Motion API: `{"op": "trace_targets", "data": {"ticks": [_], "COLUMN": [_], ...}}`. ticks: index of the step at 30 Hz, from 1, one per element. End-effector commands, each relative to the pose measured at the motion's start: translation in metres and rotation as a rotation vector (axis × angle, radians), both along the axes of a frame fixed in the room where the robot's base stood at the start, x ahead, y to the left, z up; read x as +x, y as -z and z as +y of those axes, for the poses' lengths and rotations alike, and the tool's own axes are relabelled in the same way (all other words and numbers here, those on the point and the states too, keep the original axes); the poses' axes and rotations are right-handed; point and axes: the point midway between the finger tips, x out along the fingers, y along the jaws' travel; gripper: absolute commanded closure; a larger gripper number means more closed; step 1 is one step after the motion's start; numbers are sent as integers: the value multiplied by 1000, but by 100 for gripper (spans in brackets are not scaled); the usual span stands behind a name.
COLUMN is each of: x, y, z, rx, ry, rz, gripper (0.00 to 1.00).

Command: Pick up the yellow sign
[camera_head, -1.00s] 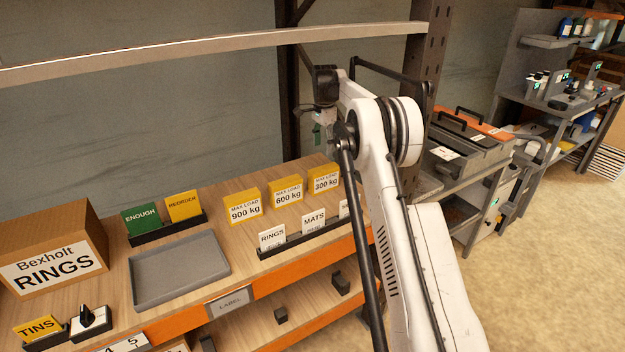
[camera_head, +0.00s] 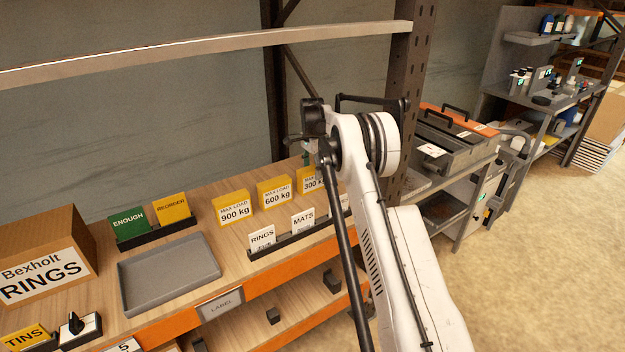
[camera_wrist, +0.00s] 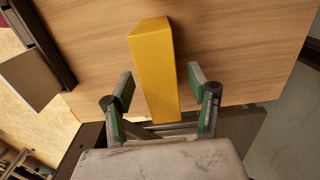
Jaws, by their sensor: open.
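Several yellow signs show in the head view. The upright block signs read 900 kg (camera_head: 233,207), 600 kg (camera_head: 274,191) and 300 kg (camera_head: 309,180); the last is partly hidden by my arm. A yellow REORDER card (camera_head: 171,208) and a yellow TINS sign (camera_head: 26,338) also show. In the wrist view, my gripper (camera_wrist: 160,80) is open, with one green-padded finger on each side of a yellow block (camera_wrist: 154,65). Gaps show between the fingers and the block. It appears to be the 300 kg sign, but its lettering is hidden there.
A dark holder with white RINGS and MATS cards (camera_head: 303,220) stands in front of the block signs. A grey tray (camera_head: 170,280), a green ENOUGH card (camera_head: 129,222) and a Bexholt RINGS box (camera_head: 45,262) are to the left. A dark rack post (camera_head: 398,100) rises at the right.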

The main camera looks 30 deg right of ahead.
Motion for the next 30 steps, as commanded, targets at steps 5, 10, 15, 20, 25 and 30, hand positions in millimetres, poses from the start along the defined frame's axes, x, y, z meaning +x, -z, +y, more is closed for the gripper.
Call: {"op": "trace_targets", "data": {"ticks": [5,10,15,20,25,30], "x": [0,0,0,0,0,0], "y": [25,32,32,31,31,31], "z": [-1,-1,-1,-1,-1,-1], "rx": [0,0,0,0,0,0], "ry": [0,0,0,0,0,0], "rz": [0,0,0,0,0,0], "gripper": [46,46,53,74,97,99]}}
